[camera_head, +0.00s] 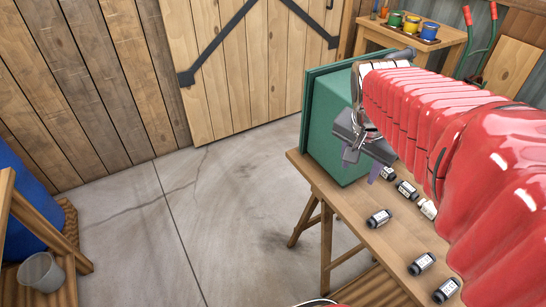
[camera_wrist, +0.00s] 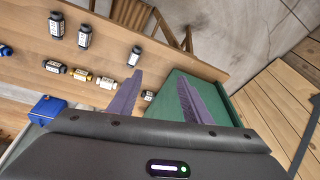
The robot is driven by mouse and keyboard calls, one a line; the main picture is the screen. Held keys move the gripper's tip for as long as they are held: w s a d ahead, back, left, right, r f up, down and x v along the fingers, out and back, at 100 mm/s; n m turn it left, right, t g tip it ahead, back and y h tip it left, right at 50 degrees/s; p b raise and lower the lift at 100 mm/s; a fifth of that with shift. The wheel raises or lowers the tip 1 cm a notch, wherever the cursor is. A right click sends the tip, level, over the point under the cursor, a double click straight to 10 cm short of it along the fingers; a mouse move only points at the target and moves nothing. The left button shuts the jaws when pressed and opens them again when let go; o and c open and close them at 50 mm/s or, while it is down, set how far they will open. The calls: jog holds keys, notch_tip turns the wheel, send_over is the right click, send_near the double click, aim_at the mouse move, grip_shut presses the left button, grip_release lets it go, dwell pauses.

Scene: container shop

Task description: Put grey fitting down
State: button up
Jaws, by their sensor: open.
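Several small dark fittings with white labels lie on the wooden table (camera_head: 335,192). I cannot tell for sure which is the grey fitting. One small fitting (camera_wrist: 148,95) lies beside my left finger in the wrist view, partly hidden; it is probably the fitting near my gripper in the head view (camera_head: 388,173). My gripper (camera_wrist: 160,77) is open, its purple fingers apart with nothing held between them.
A green box (camera_head: 330,125) stands at the table's far end, close to my right finger in the wrist view. Other fittings (camera_head: 379,218) lie nearer on the table, one yellowish (camera_wrist: 81,74). A blue box (camera_wrist: 47,108) shows at left. The concrete floor (camera_head: 180,240) is clear.

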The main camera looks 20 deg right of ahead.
jog(key=s+a+n+t+y, duration=0.1)
jog(key=s+a+n, duration=0.1)
jog(key=a+n, duration=0.4)
jog(key=s+a+n+t+y, duration=0.1)
jog(key=a+n, duration=0.5)
jog(key=a, duration=0.6)
jog(key=shift+s+r+t+y, duration=0.3)
jog(key=shift+s+t, duration=0.4)
jog(key=shift+s, duration=0.5)
